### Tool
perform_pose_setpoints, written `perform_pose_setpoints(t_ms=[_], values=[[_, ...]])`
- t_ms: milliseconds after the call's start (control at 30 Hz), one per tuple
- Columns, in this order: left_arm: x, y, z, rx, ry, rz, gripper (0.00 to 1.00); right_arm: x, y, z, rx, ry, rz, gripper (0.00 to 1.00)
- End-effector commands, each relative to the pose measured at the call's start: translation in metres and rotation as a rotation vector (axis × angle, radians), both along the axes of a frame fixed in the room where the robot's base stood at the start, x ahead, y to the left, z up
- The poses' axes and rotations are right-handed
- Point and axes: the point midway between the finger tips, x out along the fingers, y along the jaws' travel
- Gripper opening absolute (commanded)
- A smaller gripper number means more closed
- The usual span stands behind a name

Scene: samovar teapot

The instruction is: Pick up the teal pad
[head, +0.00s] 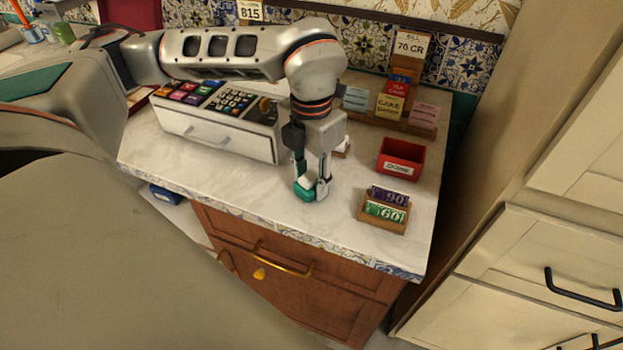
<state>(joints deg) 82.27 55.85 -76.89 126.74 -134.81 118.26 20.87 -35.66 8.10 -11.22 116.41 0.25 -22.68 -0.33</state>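The teal pad (303,195) is a small teal block with a white patch on top, near the front edge of the white marble counter (240,178). My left gripper (312,188) points straight down over it from above. Its fingers are apart, one on each side of the pad, and they partly hide it. I cannot tell whether they press on it or whether it is lifted off the counter. My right gripper is not in view.
A white cash register (215,135) stands left of the gripper. A red box (402,158) and a wooden holder with purple and green number tags (383,212) stand to the right. Card racks (390,105) stand behind.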

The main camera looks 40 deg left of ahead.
Motion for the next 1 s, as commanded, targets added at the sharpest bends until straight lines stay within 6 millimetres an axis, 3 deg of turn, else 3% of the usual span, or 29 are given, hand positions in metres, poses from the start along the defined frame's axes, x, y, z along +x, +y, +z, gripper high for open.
perform_pose_setpoints(t_ms=[367, 567, 767, 1000], values=[[0.0, 0.0, 0.003, 0.0, 0.0, 0.0, 0.1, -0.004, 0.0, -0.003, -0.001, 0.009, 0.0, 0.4], [0.001, 0.0, 0.021, 0.0, -0.003, 0.001, 0.1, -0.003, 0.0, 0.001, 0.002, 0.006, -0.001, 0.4], [0.001, -0.001, 0.064, 0.0, -0.009, 0.0, 0.1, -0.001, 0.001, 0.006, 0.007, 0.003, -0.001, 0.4], [0.001, 0.0, 0.132, 0.0, -0.008, 0.001, 0.1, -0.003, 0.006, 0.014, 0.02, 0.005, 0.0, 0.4]])
